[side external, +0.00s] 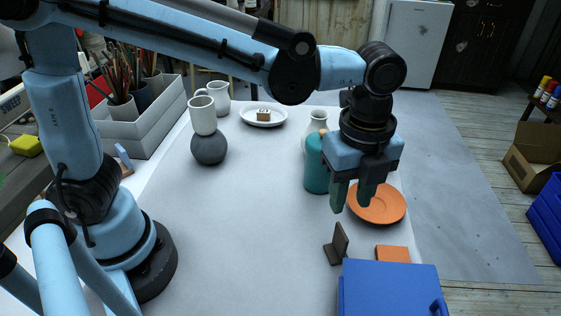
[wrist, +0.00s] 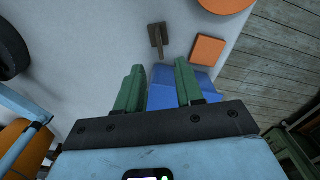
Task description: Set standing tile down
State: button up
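A dark brown tile (side external: 341,239) stands on edge on the pale table, tilted a little, with a dark flat piece at its foot. I cannot tell whether that piece is joined to it. It also shows in the wrist view (wrist: 157,37), beyond my fingertips. An orange square tile (side external: 392,254) lies flat to its right, and shows in the wrist view (wrist: 208,50). My gripper (side external: 351,202) hangs above the table, apart from both tiles. Its green fingers are spread with nothing between them, as the wrist view (wrist: 160,67) shows.
A blue box (side external: 390,285) stands close in front of the tiles. An orange plate (side external: 392,216) lies behind them, beside a teal cylinder (side external: 315,170) and a white vase (side external: 316,121). A white cup (side external: 202,115) sits on a grey round vase (side external: 209,149). The table's middle is clear.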

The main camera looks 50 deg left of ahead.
jog(key=s+a+n+t, duration=0.2)
jog(key=a+n+t, duration=0.5)
jog(key=a+n, duration=1.3)
jog(key=shift+s+a+r+n, duration=0.15)
jog(key=shift+s+r+n, duration=0.2)
jog(key=shift+n, duration=0.85)
